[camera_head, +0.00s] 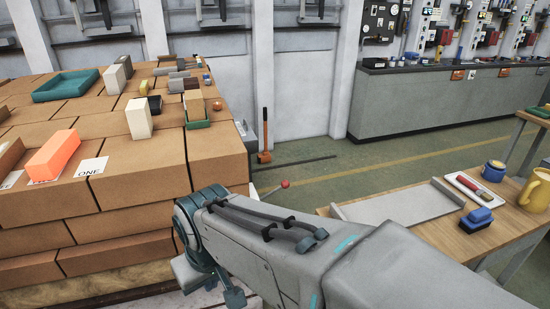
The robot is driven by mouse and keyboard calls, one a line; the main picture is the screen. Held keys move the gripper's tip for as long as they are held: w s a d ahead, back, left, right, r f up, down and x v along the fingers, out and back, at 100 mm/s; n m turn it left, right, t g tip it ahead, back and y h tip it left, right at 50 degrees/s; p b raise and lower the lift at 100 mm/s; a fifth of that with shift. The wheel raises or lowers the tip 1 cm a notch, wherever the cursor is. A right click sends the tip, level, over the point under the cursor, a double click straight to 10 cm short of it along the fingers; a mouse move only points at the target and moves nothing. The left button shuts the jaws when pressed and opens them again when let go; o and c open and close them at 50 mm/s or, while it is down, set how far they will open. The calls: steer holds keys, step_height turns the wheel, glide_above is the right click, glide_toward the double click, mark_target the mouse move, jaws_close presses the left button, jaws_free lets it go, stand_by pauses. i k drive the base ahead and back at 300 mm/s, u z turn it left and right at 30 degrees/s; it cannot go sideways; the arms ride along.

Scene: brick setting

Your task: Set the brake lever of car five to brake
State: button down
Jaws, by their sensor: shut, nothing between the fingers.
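A thin pale rod with a red knob (285,184) sticks up just behind my arm, to the right of the brick stack. Its lower end is hidden by my arm, so I cannot tell its setting. Another upright dark lever with an orange base (265,157) stands by the wall beside a grey box. No label for car five is readable, and I cannot tell which lever belongs to it. My arm reaches from the lower right to a joint beside the bricks. My gripper's fingers do not show.
A large brick stack (130,190) fills the left, with a teal tray (66,85), an orange brick (53,154) and a card marked ONE (91,167) on top. A wooden table (480,240) with a mug stands at right. Green floor (350,165) lies clear between.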

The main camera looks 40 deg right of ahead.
mark_target(284, 184)
steer(key=z, duration=0.85)
steer(key=i, duration=1)
steer(key=z, duration=0.6)
